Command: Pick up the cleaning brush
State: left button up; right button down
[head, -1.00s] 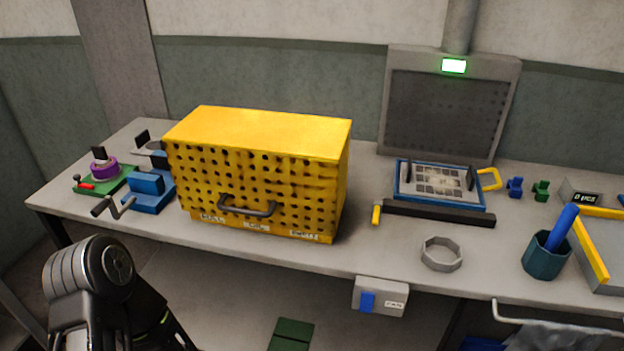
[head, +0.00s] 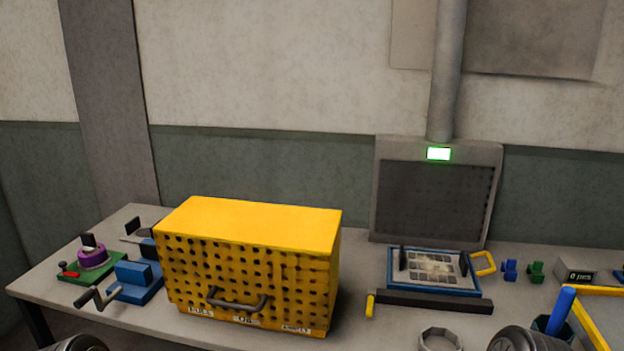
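A blue handle (head: 561,311) sticks up at a tilt from a dark teal cup (head: 541,326) at the lower right of the head view. It may be the cleaning brush; its lower end is hidden in the cup. The cup is partly cut off by the bottom edge and partly covered by a rounded dark part of my arm. Another part of my arm shows at the bottom left corner. Neither of my grippers is in view.
A yellow perforated box (head: 250,226) with a handle stands on the grey bench (head: 357,262). A blue-framed plate (head: 434,291) lies before a grey perforated hood (head: 436,202). A dark bar (head: 435,302) and an octagonal ring (head: 440,337) lie in front. A counter box (head: 584,271) stands right.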

aim_at(567, 295)
jog(key=k+z, duration=0.1)
jog(key=z, duration=1.35)
jog(key=i+l, duration=0.2)
jog(key=l, duration=0.15)
jog(key=i+l, duration=0.2)
jog(key=l, duration=0.15)
jog(key=i+l, duration=0.2)
jog(key=l, duration=0.2)
jog(key=u, duration=1.65)
